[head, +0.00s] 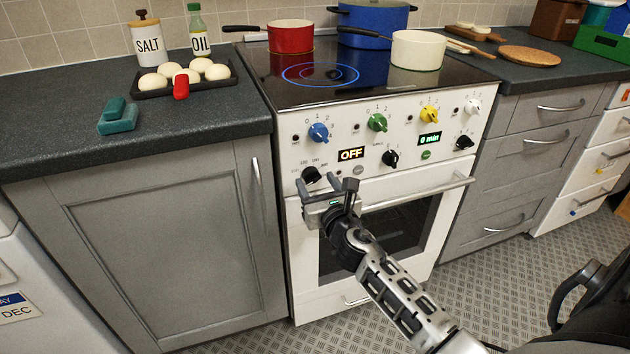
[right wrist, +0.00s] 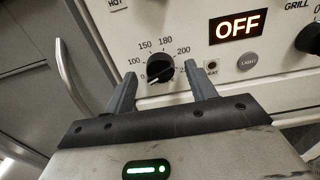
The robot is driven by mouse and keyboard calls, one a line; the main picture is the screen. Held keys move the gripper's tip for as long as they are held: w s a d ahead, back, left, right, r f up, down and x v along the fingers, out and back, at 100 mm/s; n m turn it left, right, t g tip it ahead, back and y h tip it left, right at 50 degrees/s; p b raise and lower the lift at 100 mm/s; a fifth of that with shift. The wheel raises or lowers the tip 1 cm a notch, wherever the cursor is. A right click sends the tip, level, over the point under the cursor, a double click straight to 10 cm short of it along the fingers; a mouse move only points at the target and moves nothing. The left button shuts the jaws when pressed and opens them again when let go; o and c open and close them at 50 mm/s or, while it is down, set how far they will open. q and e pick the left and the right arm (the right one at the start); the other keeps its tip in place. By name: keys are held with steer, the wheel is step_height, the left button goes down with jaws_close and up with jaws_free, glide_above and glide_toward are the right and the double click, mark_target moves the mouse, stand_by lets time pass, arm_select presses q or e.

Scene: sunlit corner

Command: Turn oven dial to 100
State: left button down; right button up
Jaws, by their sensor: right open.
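The oven dial (head: 311,175) is a black knob on the white oven's front panel, at the lower left. In the right wrist view the dial (right wrist: 160,69) has a scale with 0, 100, 150, 180 and 200 around it. Its white pointer mark is at the lower left, by the 0. My right gripper (head: 326,190) is open in front of the panel, with its fingers pointing at the dial. In the right wrist view its fingertips (right wrist: 160,74) stand on either side of the dial; I cannot tell whether they touch it. My left gripper is not in view.
An OFF display (head: 351,154) and another black knob (head: 390,159) sit right of the dial. Blue, green, yellow and white knobs line the row above. The oven door handle (head: 420,193) juts out below. A cabinet handle (head: 256,171) stands to the left.

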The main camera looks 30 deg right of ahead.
steer(key=shift+x, duration=0.8)
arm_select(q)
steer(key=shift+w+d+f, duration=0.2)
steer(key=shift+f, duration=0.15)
arm_select(e)
steer(key=c, duration=1)
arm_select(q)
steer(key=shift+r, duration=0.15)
arm_select(e)
steer(key=shift+o, duration=0.2)
